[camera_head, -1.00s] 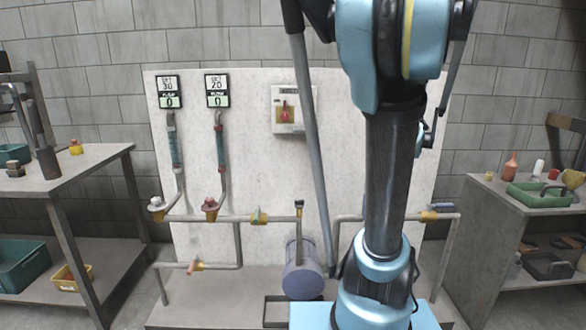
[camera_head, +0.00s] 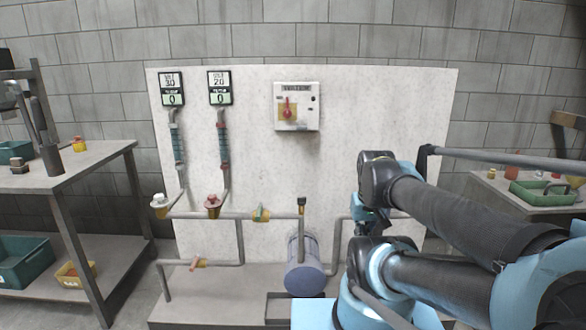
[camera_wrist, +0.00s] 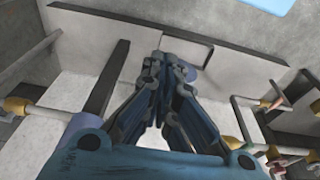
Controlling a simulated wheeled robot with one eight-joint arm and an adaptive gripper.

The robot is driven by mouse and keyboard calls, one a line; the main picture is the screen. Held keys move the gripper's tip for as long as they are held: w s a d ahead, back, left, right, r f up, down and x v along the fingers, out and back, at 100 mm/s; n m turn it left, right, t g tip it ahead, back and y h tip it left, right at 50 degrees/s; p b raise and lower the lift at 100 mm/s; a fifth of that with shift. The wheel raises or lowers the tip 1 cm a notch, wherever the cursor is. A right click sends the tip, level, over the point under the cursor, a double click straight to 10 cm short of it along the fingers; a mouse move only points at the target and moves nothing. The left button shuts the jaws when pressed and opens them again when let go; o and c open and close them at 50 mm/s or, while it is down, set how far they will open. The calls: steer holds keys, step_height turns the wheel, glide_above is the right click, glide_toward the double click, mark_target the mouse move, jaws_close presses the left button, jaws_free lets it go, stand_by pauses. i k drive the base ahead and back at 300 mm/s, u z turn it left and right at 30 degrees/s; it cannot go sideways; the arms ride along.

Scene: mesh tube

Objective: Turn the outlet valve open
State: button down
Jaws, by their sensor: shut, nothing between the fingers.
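No valve is labelled as the outlet in either view. In the head view, a yellow valve (camera_head: 260,215) sits on the upper pipe left of the pump, and an orange-handled valve (camera_head: 195,264) sits on the lower pipe. The pipe right of the pump is largely hidden by my arm. In the wrist view, a yellow fitting (camera_wrist: 15,106) shows at the left edge; I cannot tell its handle's position. My gripper (camera_wrist: 167,62) is shut and empty, apart from that fitting. Its fingers are hardly visible in the head view.
The grey pump (camera_head: 303,270) stands on the bench before the white panel (camera_head: 350,110). White-capped (camera_head: 159,203) and red-capped (camera_head: 213,203) valves sit below the flow tubes. A control box (camera_head: 297,106) hangs above. Side tables stand left (camera_head: 95,160) and right (camera_head: 480,190).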

mark_target(259, 210)
steer(key=z, duration=0.3)
steer(key=k, duration=1.05)
steer(key=z, duration=0.9)
